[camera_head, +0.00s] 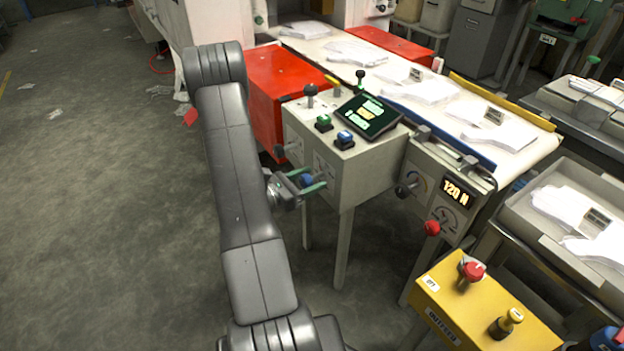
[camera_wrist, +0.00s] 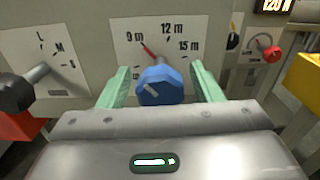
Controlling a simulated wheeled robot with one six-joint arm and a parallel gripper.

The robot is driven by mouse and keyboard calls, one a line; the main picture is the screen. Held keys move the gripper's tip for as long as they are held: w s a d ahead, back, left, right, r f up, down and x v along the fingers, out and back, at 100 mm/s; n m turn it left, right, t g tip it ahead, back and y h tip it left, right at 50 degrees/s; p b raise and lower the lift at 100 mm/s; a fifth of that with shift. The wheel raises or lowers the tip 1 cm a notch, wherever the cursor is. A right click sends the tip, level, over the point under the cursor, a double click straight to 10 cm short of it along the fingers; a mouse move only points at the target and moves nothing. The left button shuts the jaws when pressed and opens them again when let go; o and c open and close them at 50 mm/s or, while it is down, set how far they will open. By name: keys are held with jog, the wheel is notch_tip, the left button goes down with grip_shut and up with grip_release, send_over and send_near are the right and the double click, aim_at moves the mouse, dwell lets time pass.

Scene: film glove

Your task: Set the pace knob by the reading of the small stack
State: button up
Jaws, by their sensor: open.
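A blue knob (camera_wrist: 161,86) sits on a white dial plate (camera_wrist: 126,50) marked 9 m, 12 m and 15 m; a lower mark is partly hidden. A red pointer line shows above the knob, near 9 m. The knob also shows in the head view (camera_head: 308,180), on the front of a light grey control box (camera_head: 362,160). My gripper (camera_wrist: 163,80) is open, with its pale green fingers on either side of the knob; contact is unclear. White flat stacks (camera_head: 430,91) lie on the belt, some with small cards (camera_head: 492,116); their print is unreadable.
A dark knob (camera_wrist: 22,88) on an L and M dial is left of the blue knob. A tilted screen (camera_head: 369,115) and buttons top the box. A display (camera_head: 456,192) reads 120 N, above a red knob (camera_head: 432,228). A yellow box (camera_head: 484,305) stands lower right.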

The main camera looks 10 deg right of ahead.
jog(key=shift+w+d, duration=0.15)
jog(key=shift+d, duration=0.35)
jog(key=c, duration=1)
jog(key=shift+n, duration=0.3)
jog(key=n+p, duration=0.4)
jog(key=n, duration=0.1)
jog(key=shift+r+n, duration=0.15)
jog(key=shift+n, duration=0.15)
jog(key=n+p, duration=0.3)
jog(key=n, duration=0.2)
jog(key=shift+n, duration=0.3)
